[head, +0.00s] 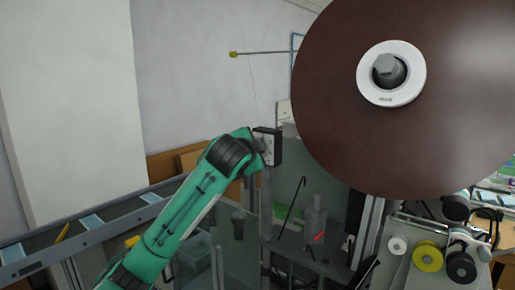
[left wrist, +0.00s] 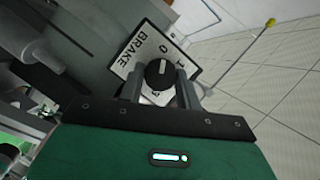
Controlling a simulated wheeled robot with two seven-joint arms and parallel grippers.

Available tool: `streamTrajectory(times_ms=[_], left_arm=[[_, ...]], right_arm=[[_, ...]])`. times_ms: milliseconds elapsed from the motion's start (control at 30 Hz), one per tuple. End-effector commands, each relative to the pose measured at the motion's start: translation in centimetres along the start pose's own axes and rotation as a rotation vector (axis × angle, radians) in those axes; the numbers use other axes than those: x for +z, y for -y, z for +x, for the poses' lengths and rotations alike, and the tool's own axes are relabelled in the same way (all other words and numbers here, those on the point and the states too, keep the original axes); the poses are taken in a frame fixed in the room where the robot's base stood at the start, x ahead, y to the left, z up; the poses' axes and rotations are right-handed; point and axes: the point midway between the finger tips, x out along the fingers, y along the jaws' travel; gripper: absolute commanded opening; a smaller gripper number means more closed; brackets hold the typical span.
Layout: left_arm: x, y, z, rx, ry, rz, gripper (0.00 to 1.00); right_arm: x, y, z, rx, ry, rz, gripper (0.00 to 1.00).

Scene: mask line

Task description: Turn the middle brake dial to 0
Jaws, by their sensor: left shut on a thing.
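The brake dial (left wrist: 159,71), a black round knob with a pale pointer mark, sits on a white plate (left wrist: 134,63) lettered BRAKE with a 0 and 1 marks. My left gripper (left wrist: 161,80) has one finger on each side of the dial and is shut on it. The pointer mark faces up in the left wrist view, roughly toward the 0; its exact setting is hard to read. In the head view my left gripper (head: 268,147) is at a panel behind the big reel, and the dial is hidden there. My right gripper is not in view.
A large dark brown reel (head: 340,120) with a white hub fills the upper right, close to my left gripper. A thin rod with a yellow tip (head: 234,54) sticks out above. A conveyor (head: 95,232) runs at the lower left. Rollers (head: 428,256) stand at the lower right.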

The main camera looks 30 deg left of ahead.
Motion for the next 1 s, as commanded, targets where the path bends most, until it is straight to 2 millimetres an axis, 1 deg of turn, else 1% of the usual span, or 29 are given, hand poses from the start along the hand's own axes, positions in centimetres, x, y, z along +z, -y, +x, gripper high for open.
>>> streamTrajectory(times_ms=[300, 333, 400, 433, 667, 767, 867, 967, 1000], left_arm=[[0.0, 0.0, 0.0, 0.001, 0.001, -0.003, 0.11], [0.0, 0.0, 0.0, 0.001, 0.001, -0.002, 0.4], [0.0, 0.0, 0.0, 0.001, 0.001, -0.002, 0.54], [0.0, 0.0, 0.0, 0.001, 0.001, -0.002, 0.56], [0.0, 0.0, 0.0, 0.001, 0.0, -0.001, 0.56], [0.1, -0.1, -0.3, 0.0, 0.0, -0.001, 0.56], [0.1, -0.2, -1.3, -0.002, -0.003, -0.001, 0.56], [0.2, -0.4, -3.1, -0.003, -0.004, 0.0, 0.56], [0.2, -0.3, -4.0, -0.004, -0.004, -0.002, 0.56]], right_arm=[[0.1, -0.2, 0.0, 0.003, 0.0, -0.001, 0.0], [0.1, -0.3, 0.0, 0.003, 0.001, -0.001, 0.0], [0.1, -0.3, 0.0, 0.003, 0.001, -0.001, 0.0], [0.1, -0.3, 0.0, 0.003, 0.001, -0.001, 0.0], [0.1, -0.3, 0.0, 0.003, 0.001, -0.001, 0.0], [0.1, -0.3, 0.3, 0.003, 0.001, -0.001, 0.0], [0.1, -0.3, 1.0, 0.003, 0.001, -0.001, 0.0], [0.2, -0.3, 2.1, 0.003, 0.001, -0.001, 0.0], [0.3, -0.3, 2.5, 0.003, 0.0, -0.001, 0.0]])
